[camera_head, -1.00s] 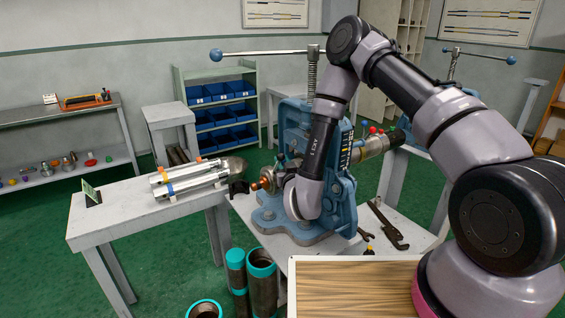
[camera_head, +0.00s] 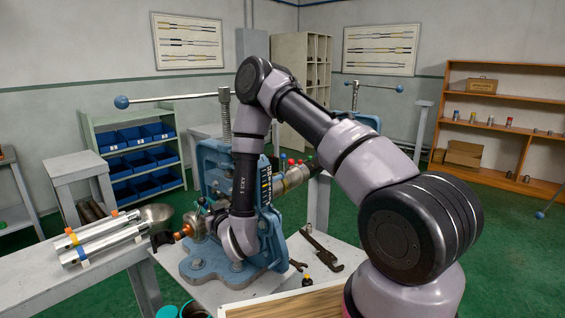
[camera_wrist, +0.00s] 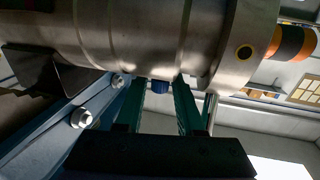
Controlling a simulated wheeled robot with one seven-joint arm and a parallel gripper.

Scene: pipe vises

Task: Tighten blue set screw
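The blue set screw (camera_wrist: 160,87) points down from the underside of a metal cylindrical fitting (camera_wrist: 150,40) in the wrist view. My gripper (camera_wrist: 160,98) is below the fitting, its two green fingers standing one on each side of the screw. A gap shows between the screw and each finger, so the gripper looks open around it. In the head view the blue pipe vise (camera_head: 212,165) holds a metal pipe assembly (camera_head: 294,178). My arm's wrist is in front of the vise and hides the gripper and the screw there.
A wrench (camera_head: 327,257) lies on the vise table, right of the vise base. Silver pipes (camera_head: 100,238) lie on the bench at left. The vise's long bar (camera_head: 165,99) sticks out left overhead. In the wrist view a blue rail with bolts (camera_wrist: 80,118) runs close left of the fingers.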

